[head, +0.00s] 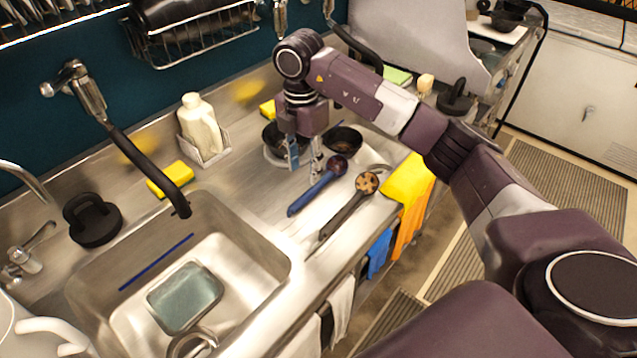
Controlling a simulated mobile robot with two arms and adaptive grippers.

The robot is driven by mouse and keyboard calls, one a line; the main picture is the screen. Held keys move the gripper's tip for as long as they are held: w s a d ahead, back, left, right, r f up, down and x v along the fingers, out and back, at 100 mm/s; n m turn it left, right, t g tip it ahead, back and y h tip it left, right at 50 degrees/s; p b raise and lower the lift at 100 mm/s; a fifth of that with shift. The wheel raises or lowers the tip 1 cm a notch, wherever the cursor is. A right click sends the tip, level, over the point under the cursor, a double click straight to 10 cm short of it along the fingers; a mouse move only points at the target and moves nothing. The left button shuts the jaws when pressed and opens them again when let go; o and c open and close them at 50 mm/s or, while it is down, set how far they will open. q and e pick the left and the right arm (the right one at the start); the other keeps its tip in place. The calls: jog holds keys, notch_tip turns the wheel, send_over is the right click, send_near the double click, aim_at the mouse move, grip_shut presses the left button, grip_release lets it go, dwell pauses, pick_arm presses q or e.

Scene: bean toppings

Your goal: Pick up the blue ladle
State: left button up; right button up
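The blue ladle (315,190) lies on the steel counter to the right of the sink. Its handle points toward the lower left, and its dark bowl end (337,166) is at the upper right. My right gripper (304,168) points down just behind and left of the ladle's bowl end. Its two fingers are apart, with nothing visible between them. I cannot tell its exact height over the counter. My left gripper is not in view.
A black ladle (345,208) with a speckled bowl lies beside the blue one. Dark bowls (343,139) stand behind my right gripper. The sink (235,240) is on the left, with a black faucet (145,160) above it. A yellow cloth (408,180) hangs over the counter's right edge.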

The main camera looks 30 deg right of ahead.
aim_at(306, 195)
jog(key=shift+w+f, duration=0.3)
jog(key=shift+f, duration=0.2)
jog(key=shift+w+f, duration=0.1)
jog(key=shift+f, duration=0.6)
jog(key=shift+s+f+p, duration=0.4)
jog(key=shift+f+p, duration=0.25)
jog(key=shift+d+f+p, duration=0.1)
jog(key=shift+f+p, duration=0.8)
jog(key=shift+f, duration=1.5)
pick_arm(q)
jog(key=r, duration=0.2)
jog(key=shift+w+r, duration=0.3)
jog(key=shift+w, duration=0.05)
pick_arm(e)
grip_shut()
